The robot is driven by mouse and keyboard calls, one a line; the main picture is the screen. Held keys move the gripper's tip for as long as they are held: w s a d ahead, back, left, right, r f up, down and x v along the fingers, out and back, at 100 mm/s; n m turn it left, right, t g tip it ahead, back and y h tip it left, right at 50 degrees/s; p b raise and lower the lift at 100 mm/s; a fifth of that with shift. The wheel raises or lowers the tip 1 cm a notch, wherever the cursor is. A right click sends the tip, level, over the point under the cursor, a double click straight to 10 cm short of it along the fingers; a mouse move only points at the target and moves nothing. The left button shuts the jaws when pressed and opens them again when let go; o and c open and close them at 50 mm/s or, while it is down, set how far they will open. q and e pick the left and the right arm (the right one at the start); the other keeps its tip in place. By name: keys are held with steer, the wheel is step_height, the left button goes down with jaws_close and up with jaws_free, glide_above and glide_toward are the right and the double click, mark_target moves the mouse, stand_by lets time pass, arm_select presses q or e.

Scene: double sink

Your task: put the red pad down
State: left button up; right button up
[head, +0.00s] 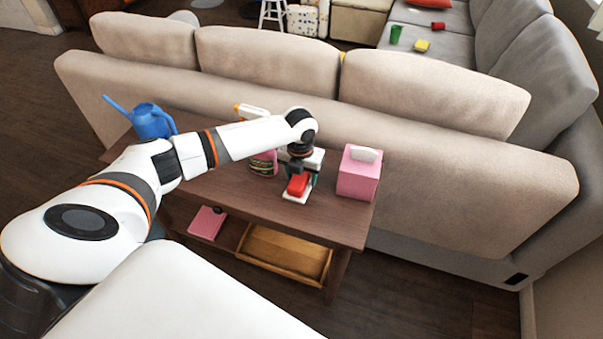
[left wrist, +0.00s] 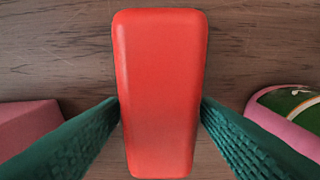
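The red pad (head: 298,184) is at my left gripper (head: 299,181), over the wooden table behind the sofa. In the left wrist view the red pad (left wrist: 160,95) fills the middle, lengthwise. The green fingers of my left gripper (left wrist: 160,110) press against its two long sides, so the gripper is shut on it. The wood of the table (left wrist: 50,50) shows behind the pad. I cannot tell whether the pad touches the table. My right gripper is in neither view.
A pink tissue box (head: 358,174) stands right of the gripper. A blue watering can (head: 151,121) is farther left. The sofa back (head: 400,150) borders the table. A wooden tray (head: 285,254) lies below.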

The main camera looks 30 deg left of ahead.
arm_select(q)
steer(key=r, duration=0.8)
steer(key=r+p, duration=0.1)
steer(key=r, duration=0.3)
steer(key=shift+s+d+r, duration=0.1)
steer(key=shift+s+r, duration=0.1)
steer(key=shift+s, duration=0.2)
